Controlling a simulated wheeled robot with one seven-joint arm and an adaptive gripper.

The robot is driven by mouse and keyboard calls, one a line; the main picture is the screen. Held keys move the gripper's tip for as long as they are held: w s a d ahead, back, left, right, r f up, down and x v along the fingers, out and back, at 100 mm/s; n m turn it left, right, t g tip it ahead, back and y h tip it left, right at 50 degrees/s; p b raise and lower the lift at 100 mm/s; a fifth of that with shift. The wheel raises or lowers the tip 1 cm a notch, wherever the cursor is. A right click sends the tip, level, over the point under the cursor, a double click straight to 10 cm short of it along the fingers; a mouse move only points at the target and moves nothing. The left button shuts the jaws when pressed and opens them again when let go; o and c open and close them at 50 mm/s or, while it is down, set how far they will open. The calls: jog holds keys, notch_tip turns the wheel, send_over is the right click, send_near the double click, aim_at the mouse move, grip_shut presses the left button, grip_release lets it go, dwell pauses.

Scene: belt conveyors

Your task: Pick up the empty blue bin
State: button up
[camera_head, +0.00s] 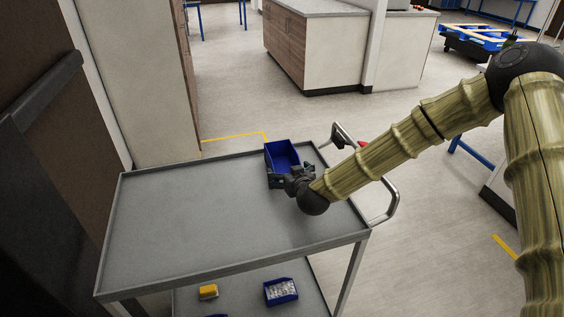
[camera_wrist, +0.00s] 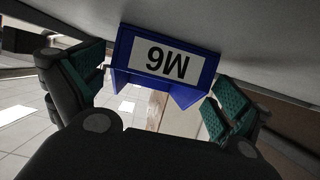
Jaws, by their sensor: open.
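The empty blue bin (camera_head: 283,157) stands on the top shelf of a grey cart, near its far right corner. In the wrist view the bin (camera_wrist: 124,45) shows its front with a white label reading "M6", upside down in that picture. My gripper (camera_head: 285,176) is at the near side of the bin. In the wrist view my gripper (camera_wrist: 152,92) is open, with one green-padded finger to each side of the bin. Gaps show between the pads and the bin, and nothing is held. The bin's near lower part is partly hidden by my gripper in the head view.
The cart's top shelf (camera_head: 190,220) is otherwise bare, with a raised rim. On its lower shelf sit another blue bin (camera_head: 281,298) with contents and a yellow item (camera_head: 208,291). The cart's handle (camera_head: 385,205) is at the right. A wall panel stands behind left.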

jog(key=shift+w+a+f, duration=0.1)
jog(key=shift+w+f, duration=0.05)
jog(key=shift+w, duration=0.15)
jog(key=c, duration=0.9)
